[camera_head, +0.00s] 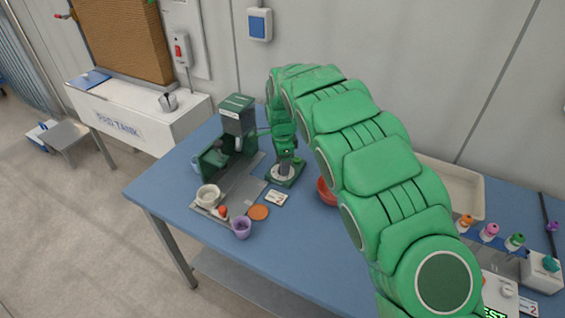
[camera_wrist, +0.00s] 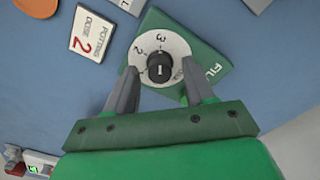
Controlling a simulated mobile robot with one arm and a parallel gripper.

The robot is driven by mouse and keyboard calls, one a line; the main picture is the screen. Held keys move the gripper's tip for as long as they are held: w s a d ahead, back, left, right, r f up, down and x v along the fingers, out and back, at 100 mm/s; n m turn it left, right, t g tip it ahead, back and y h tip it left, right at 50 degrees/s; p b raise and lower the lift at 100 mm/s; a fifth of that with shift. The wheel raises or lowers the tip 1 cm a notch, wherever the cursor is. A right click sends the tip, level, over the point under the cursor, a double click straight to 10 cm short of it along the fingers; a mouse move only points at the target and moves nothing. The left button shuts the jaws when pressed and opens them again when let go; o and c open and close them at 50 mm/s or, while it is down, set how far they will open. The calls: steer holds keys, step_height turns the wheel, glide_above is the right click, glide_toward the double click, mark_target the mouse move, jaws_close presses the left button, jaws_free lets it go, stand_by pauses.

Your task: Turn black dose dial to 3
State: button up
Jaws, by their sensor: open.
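The black dose dial (camera_wrist: 159,68) is a round knob with a short white mark, at the middle of a white number ring (camera_wrist: 176,46) on a green plate (camera_wrist: 206,62). A 3 and a 2 show on the ring; which number the mark points to I cannot tell. My gripper (camera_wrist: 159,74) is open, with one finger on each side of the knob; contact is not clear. In the head view my gripper (camera_head: 285,151) points down over the green plate (camera_head: 287,179), and the dial is mostly hidden beneath it.
A card reading "POTTING DOSE 2" (camera_wrist: 92,33) lies beside the plate. A green dispenser (camera_head: 238,118) stands to the left, with a white pot (camera_head: 208,195), purple cup (camera_head: 241,228) and orange disc (camera_head: 259,212) near it. A red bowl (camera_head: 326,192) is partly behind my arm.

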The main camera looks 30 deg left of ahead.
steer(key=shift+r, duration=0.1)
step_height(320, 180, up, 8)
steer(key=shift+f, duration=0.2)
steer(key=shift+d, duration=0.1)
stand_by(0.6)
steer(key=s+d+r+n, duration=0.15)
steer(key=d+r, duration=0.25)
steer(key=d, duration=0.7)
steer(key=s+d+r, duration=0.3)
steer(key=d+r, duration=0.2)
steer(key=d, duration=0.5)
steer(key=s+d+r+n, duration=0.15)
steer(key=d+r, duration=0.25)
steer(key=d, duration=0.7)
steer(key=s+d+r+n+g, duration=0.1)
steer(key=s+d+r+n, duration=0.1)
steer(key=s+d, duration=0.95)
steer(key=s+d+f+n, duration=0.1)
steer(key=s+d+n, duration=0.1)
steer(key=s, duration=0.8)
steer(key=s+d+f+n, duration=0.1)
steer(key=s+d, duration=0.3)
steer(key=s, duration=0.6)
steer(key=shift+s+f+n+g, duration=0.15)
steer(key=shift+s+n+g, duration=0.2)
steer(key=shift+n, duration=0.45)
